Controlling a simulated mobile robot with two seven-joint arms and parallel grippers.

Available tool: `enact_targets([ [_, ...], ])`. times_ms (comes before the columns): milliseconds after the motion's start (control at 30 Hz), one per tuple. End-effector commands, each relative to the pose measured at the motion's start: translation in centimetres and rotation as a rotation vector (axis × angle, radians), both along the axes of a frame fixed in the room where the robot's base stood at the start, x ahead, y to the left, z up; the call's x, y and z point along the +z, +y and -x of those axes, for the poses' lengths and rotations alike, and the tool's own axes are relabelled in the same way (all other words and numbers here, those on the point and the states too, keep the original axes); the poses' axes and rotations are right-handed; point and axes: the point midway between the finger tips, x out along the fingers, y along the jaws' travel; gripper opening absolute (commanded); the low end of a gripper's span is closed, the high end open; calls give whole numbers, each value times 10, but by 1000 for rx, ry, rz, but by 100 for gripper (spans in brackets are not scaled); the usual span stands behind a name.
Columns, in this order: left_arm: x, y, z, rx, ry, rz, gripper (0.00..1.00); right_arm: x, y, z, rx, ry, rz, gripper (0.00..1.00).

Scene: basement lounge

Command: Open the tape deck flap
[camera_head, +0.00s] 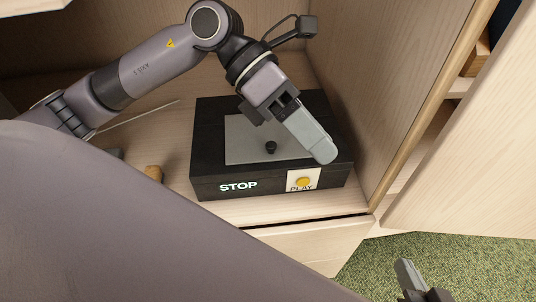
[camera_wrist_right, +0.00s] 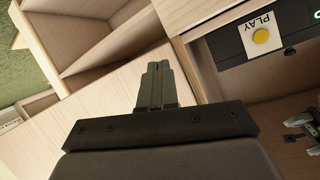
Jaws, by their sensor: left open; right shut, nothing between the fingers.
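The tape deck (camera_head: 215,125) is a black box on the cabinet shelf. Its grey flap (camera_head: 245,140) lies flat on the top, with a small black knob (camera_head: 271,147) near its front edge. My left gripper (camera_head: 322,150) is open over the deck's right side, to the right of the knob; its fingers overlap in this view and hide part of the flap. I cannot tell whether they touch the deck. My right gripper (camera_head: 405,275) is low at the right, outside the cabinet. It is shut and empty in the right wrist view (camera_wrist_right: 157,85).
The deck's front has a lit STOP label (camera_head: 238,186) and a yellow PLAY button (camera_head: 303,182). A cabinet side wall (camera_head: 400,90) stands close on the deck's right. Green carpet (camera_head: 470,270) shows below right.

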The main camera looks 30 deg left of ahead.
Motion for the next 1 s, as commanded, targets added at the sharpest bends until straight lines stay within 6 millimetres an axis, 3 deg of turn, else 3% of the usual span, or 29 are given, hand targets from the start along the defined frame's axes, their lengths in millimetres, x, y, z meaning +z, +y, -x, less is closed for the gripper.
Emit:
enact_targets([
  [33, -18, 14, -5, 2, -62, -91, 48, -13, 3, -1, 9, -7, -10, 0],
  [200, -44, 65, -24, 40, -217, -389, 48, -25, 13, -1, 32, -20, -45, 0],
  [433, -50, 116, -39, 113, -320, -639, 48, -30, 21, -1, 56, -29, -75, 0],
  [633, -57, 124, -42, 129, -334, -687, 48, -31, 20, -1, 58, -42, -70, 0],
  [1000, -106, 107, -55, 127, -334, -683, 48, -34, 8, 1, 38, -124, 0, 0],
])
